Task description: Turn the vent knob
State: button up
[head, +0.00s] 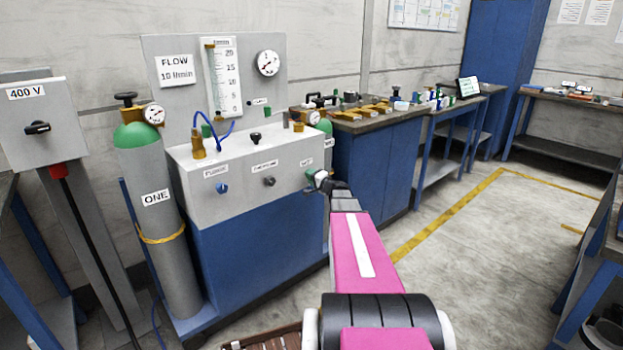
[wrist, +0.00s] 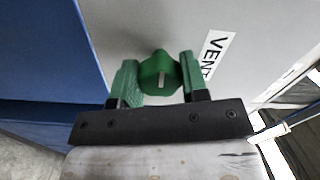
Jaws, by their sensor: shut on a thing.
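The green vent knob (wrist: 160,66) sits on the grey panel face beside the VENT label (wrist: 214,52) in the wrist view. A short pale mark shows on the knob. My gripper (wrist: 158,80) has its two green fingers on either side of the knob and is shut on it. In the head view my gripper (head: 318,179) is at the right end of the grey box's front face, just below its VENT label (head: 305,162). There the gripper largely hides the knob, and I cannot tell its green from the fingers.
The grey box (head: 225,205) also carries a blue knob (head: 222,188) and a dark knob (head: 269,181) to the left. A gas cylinder (head: 165,215) labelled ONE stands at left. A blue workbench (head: 375,165) stands behind my arm. The floor (head: 470,240) at right is clear.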

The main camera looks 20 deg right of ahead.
jog(key=shift+s, duration=0.1)
jog(key=o, duration=0.9)
jog(key=shift+o, duration=0.2)
jog(key=v, duration=1)
jog(key=shift+s, duration=0.35)
jog(key=shift+d, duration=0.15)
jog(key=s+a+f+n+g+y, duration=0.1)
jog(key=s+a+f+n+g, duration=0.15)
jog(key=a, duration=0.45)
jog(key=s+a+f+n+g, duration=0.2)
jog(key=s+a+f+g, duration=0.15)
jog(key=a, duration=0.35)
jog(key=s+a+f+n+g+y, duration=0.1)
jog(key=s+a+f+n+g, duration=0.1)
jog(key=a+g, duration=0.35)
jog(key=s+a+f+n+g+h, duration=0.2)
jog(key=s+a+h, duration=0.1)
jog(key=s, duration=0.4)
jog(key=s+a+f+n+g+h, duration=0.2)
jog(key=s+a+f+g+h, duration=0.1)
jog(key=s, duration=0.5)
jog(key=shift+s+a+f+h, duration=0.15)
jog(key=shift+a+f+h, duration=0.1)
jog(key=shift+a+h, duration=0.7)
